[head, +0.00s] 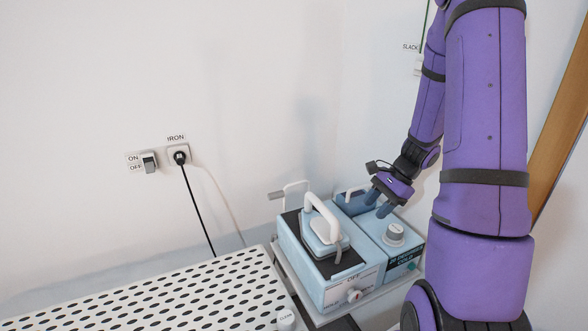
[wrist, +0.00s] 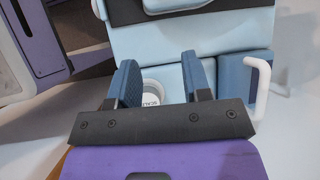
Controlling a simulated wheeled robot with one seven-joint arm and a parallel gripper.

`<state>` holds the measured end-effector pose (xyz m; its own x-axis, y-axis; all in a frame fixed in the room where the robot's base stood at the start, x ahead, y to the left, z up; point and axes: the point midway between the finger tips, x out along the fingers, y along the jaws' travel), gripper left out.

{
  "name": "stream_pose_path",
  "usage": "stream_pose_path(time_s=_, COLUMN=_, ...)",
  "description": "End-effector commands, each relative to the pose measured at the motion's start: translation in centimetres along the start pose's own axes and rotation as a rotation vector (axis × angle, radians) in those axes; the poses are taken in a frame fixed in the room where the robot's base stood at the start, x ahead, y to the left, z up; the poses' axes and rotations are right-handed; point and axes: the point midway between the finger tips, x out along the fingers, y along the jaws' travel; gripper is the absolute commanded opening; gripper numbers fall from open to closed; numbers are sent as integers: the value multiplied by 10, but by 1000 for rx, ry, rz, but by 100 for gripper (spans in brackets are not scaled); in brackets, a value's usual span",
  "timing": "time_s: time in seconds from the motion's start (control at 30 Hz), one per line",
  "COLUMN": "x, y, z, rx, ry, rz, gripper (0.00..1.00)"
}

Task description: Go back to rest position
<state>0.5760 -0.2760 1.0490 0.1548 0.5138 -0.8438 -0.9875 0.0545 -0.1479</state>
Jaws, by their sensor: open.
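My gripper (head: 377,205) is open and empty above the right-hand blue unit of the ironing station, close to its grey knob (head: 394,234). In the wrist view my gripper (wrist: 163,82) has its two blue fingers apart. A round white part marked "SCALE" (wrist: 151,100) shows between and beyond them, and I see no contact with it. The purple arm reaches down from the upper right in the head view.
A light-blue iron station (head: 325,283) with a white-handled iron (head: 322,222) on top stands by the wall. A perforated board (head: 180,296) lies at lower left. A wall switch (head: 149,162) and a plugged-in socket (head: 180,155) are on the wall. The upper left is free.

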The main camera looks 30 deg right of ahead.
Motion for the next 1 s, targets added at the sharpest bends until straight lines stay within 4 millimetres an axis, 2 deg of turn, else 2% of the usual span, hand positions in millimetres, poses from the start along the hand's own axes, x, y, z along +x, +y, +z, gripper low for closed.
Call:
stream_pose_path(time_s=0.17, x=-1, y=-1, z=2, rx=-6, ry=1, rz=1, gripper=44)
stream_pose_path(time_s=0.27, x=-6, y=-3, z=12, rx=-48, ry=11, rz=6, gripper=44)
stream_pose_path(time_s=0.37, x=-16, y=-8, z=36, rx=-138, ry=31, rz=18, gripper=44)
stream_pose_path(time_s=0.63, x=-49, y=-10, z=121, rx=-486, ry=120, rz=68, gripper=44)
stream_pose_path(time_s=0.83, x=-71, y=3, z=179, rx=-742, ry=199, rz=104, gripper=44)
stream_pose_path(time_s=1.0, x=-88, y=20, z=222, rx=-953, ry=276, rz=131, gripper=44)
